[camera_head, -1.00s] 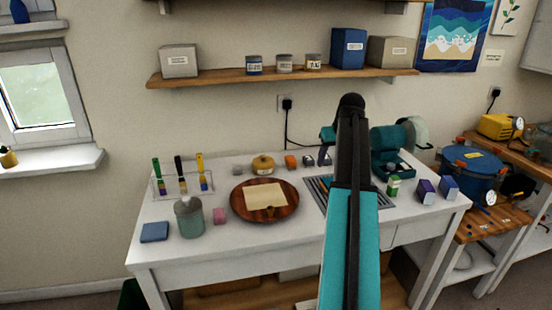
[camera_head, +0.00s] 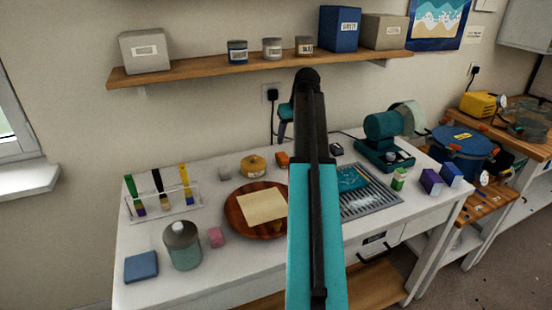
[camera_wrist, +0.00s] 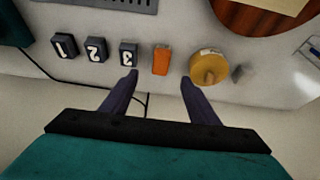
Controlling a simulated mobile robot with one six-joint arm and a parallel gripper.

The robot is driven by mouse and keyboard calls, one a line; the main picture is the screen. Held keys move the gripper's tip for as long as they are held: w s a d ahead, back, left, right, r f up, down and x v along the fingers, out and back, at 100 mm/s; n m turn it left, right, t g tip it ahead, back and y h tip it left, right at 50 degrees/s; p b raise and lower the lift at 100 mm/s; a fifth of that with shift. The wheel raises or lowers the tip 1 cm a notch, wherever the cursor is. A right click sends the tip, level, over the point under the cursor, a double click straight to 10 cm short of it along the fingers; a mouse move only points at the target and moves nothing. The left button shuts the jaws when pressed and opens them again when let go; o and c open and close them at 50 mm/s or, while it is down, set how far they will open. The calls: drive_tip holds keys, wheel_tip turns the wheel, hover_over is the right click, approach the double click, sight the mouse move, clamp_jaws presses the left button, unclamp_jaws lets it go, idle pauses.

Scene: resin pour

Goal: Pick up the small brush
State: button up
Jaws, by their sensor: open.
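Three brushes stand upright in a clear rack (camera_head: 165,208) at the bench's left end. One has a green handle (camera_head: 130,185), one a black handle (camera_head: 158,181) and one a yellow handle (camera_head: 184,176). I cannot tell which is the small one. My gripper (camera_wrist: 159,79) is open and empty in the wrist view, its dark fingers apart near an orange block (camera_wrist: 161,60) and a round yellow tin (camera_wrist: 208,67). No brush shows clearly in the wrist view.
A round wooden board (camera_head: 236,216) with a tan sheet (camera_head: 262,206) lies mid-bench. A wooden shelf (camera_head: 200,70) hangs above. A teal machine (camera_head: 383,140) stands right.

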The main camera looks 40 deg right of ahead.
drive_tip(key=shift+w+a, duration=0.1)
drive_tip(key=shift+w, duration=0.1)
drive_tip(key=p, duration=0.1)
approach(283, 157)
drive_tip(key=shift+x, duration=2.45)
drive_tip(key=shift+f, duration=0.1)
drive_tip(key=shift+p+x, duration=0.95)
drive_tip(key=shift+x, duration=1.6)
drive_tip(key=c, duration=1.1)
drive_tip(key=shift+c, duration=0.2)
